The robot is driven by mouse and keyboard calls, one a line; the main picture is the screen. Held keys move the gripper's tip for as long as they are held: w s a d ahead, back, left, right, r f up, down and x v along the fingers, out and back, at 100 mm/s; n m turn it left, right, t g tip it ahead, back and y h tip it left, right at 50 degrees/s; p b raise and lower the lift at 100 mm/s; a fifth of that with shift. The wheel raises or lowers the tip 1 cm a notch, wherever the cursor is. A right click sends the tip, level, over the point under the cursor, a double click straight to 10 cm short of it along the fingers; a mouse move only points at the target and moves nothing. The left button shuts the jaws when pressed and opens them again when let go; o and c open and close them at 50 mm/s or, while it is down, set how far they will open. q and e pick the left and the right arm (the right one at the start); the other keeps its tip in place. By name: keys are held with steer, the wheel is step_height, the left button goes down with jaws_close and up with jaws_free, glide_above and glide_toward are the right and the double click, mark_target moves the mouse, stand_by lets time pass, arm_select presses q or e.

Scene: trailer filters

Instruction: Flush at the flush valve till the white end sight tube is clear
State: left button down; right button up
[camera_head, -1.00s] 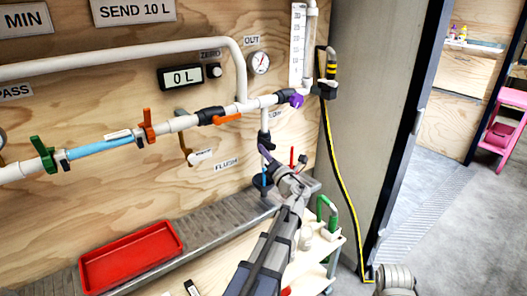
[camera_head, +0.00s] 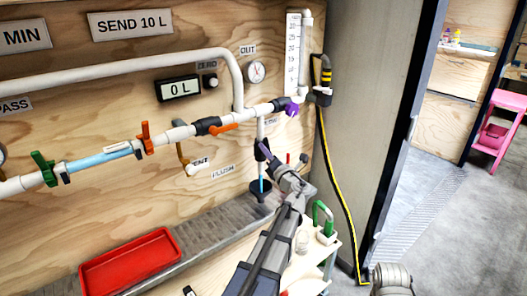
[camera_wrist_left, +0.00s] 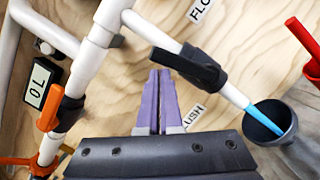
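The flush branch drops from the white main pipe beside the FLUSH label (camera_head: 223,171). In the left wrist view its valve has a dark lever and body (camera_wrist_left: 200,68). Blue liquid (camera_wrist_left: 262,119) shows below the branch's white end, running down into a dark cup (camera_wrist_left: 285,113). The light-blue sight tube (camera_head: 98,159) sits between the green and orange valves in the head view. My left gripper (camera_head: 264,150) is by the flush branch. In the left wrist view its purple fingers (camera_wrist_left: 159,78) are together, tips just below the lever; contact is unclear. My right gripper is not in view.
A display (camera_head: 178,88) reads 0 L. A red tray (camera_head: 130,262) lies on the ledge. A purple-handled valve (camera_head: 293,109) and a yellow-striped hose (camera_head: 334,180) are at the right of the pipes. A small cart (camera_head: 325,258) stands below my left arm.

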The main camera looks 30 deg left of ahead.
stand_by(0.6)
arm_select(q)
steer(key=s+d+f+b, duration=0.1)
steer(key=s+d, duration=0.5)
steer(key=s, duration=0.3)
steer(key=shift+s+d+f, duration=0.2)
steer(key=shift+d, duration=0.1)
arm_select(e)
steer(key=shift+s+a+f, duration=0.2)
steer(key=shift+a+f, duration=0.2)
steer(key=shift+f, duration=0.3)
